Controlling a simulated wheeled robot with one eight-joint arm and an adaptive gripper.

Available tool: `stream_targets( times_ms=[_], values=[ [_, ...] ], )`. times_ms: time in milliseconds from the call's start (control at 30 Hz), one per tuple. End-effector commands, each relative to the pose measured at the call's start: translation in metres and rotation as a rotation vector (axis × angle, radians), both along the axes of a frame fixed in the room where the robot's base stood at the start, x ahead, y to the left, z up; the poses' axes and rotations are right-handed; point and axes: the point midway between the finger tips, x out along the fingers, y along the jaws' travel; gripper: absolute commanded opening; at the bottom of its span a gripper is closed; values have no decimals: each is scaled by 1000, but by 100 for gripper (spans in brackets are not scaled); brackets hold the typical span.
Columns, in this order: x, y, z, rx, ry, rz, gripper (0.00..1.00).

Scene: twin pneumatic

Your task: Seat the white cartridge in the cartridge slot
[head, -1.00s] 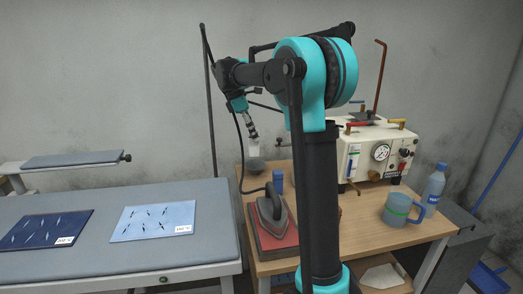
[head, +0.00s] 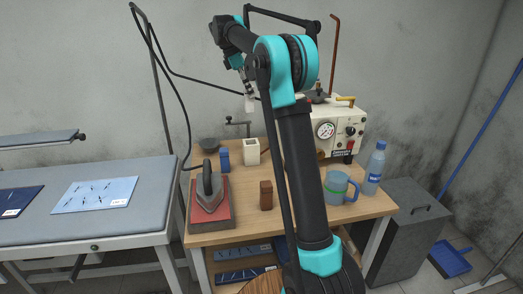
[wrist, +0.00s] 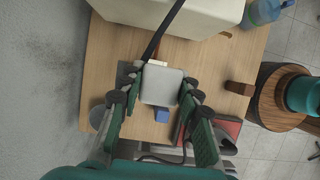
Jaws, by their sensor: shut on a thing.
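My gripper (wrist: 161,98) is shut on the white cartridge (wrist: 162,85), its fingers on two opposite sides. In the head view the white cartridge (head: 250,103) hangs upright below my gripper (head: 245,80), in the air above the table. A small cream box (head: 251,151) with a dark square opening on top, which looks like the cartridge slot, stands on the table below the cartridge, clearly apart from it. In the wrist view the cartridge hides most of what lies beneath it.
A cream machine with a gauge (head: 335,140) stands behind right. A blue block (head: 224,158), dark bowl (head: 209,144), iron (head: 208,188) and brown block (head: 266,195) are around the box. A mug (head: 340,187) and bottle (head: 375,168) stand at right. A black hose (head: 185,110) hangs at left.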

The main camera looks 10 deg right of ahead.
Motion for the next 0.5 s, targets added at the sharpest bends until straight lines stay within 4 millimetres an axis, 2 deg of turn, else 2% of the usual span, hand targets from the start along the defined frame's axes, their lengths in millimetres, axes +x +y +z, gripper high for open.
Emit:
stream_targets(
  times_ms=[167,500],
  values=[
    [1,0,-32,0,-1,1,0],
    [0,0,-115,0,-1,0,0]
  ],
)
